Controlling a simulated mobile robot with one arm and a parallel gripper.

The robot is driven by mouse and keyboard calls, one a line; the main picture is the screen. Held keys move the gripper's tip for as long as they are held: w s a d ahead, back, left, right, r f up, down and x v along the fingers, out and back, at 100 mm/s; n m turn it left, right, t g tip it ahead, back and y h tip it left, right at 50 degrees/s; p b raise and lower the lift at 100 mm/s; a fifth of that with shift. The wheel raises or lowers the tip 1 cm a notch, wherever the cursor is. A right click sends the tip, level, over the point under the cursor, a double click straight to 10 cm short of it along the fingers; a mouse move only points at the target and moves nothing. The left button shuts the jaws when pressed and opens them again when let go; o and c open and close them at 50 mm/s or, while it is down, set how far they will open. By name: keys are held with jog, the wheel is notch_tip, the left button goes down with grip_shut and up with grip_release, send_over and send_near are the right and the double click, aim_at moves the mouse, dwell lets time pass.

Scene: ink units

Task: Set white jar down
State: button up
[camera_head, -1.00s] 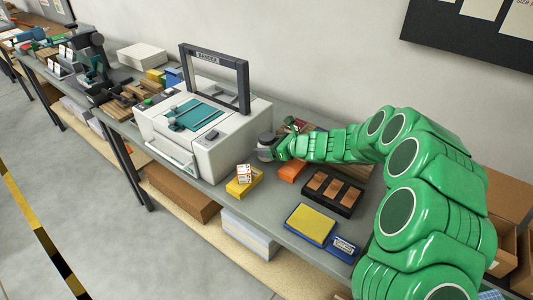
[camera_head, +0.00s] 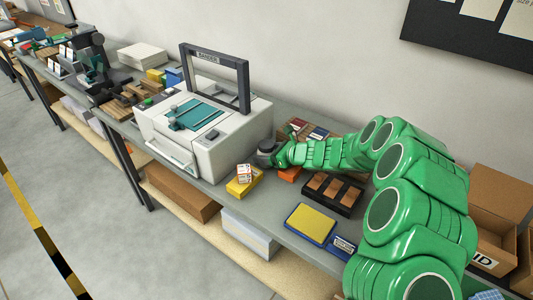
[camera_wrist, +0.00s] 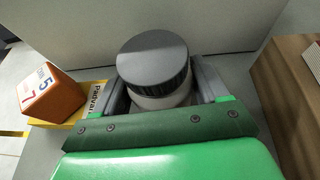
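The white jar (camera_wrist: 160,100) has a dark grey ribbed lid and stands upright between my gripper's fingers in the wrist view. My gripper (camera_wrist: 165,92) has one grey finger on each side of the jar, close against it, and looks shut on it. The jar's lower part is hidden by the gripper body. In the head view my gripper (camera_head: 268,154) is low over the bench, beside the right side of the white printer; the jar is hard to make out there. Whether the jar's base touches the bench cannot be seen.
The white printer (camera_head: 215,155) stands close left of my gripper. A yellow box (camera_head: 243,187) with an orange-and-white cube (camera_head: 245,173) lies in front. A black tray with brown blocks (camera_head: 332,194) and a yellow-blue pad (camera_head: 311,224) lie to the right on the grey bench (camera_head: 270,212).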

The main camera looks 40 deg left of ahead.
jog(key=o, duration=0.4)
jog(key=shift+d+f, duration=0.1)
jog(key=shift+f, duration=0.35)
jog(key=shift+s+f, duration=0.1)
jog(key=shift+r, duration=0.4)
jog(key=v, duration=1)
jog(key=shift+r, duration=0.4)
jog(key=shift+v, duration=0.9)
